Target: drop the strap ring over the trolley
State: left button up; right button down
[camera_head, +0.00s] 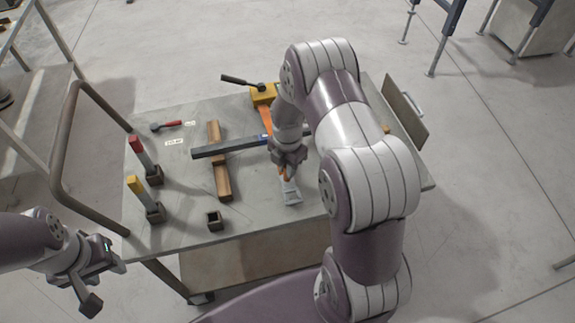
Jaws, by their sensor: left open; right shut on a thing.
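My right gripper (284,170) is over the middle of the table, shut on a small orange thing that mostly hides behind its fingers. Just below it a pale grey flat piece (290,192) lies on or just above the tabletop; I cannot tell if it joins the held thing. An orange strip (265,117) runs from a yellow block (264,94) toward the gripper. I cannot tell which part is the strap ring or the trolley. A dark bar (222,148) lies across a wooden block (220,175). My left gripper (93,279) is open and empty, left of the table.
The grey table (185,229) carries a red-topped post (141,153), a yellow-topped post (141,190), a small dark open box (215,221) and a red-handled tool (170,125). A metal rail (57,145) stands left of it. My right arm hides much of the table's right side.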

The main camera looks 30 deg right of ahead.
jog(key=shift+f+b, duration=1.3)
jog(key=shift+f, duration=0.75)
jog(key=c, duration=0.9)
grip_release()
jog(key=shift+c, duration=0.2)
notch_tip(320, 180, up, 13)
jog(key=shift+f, duration=0.1)
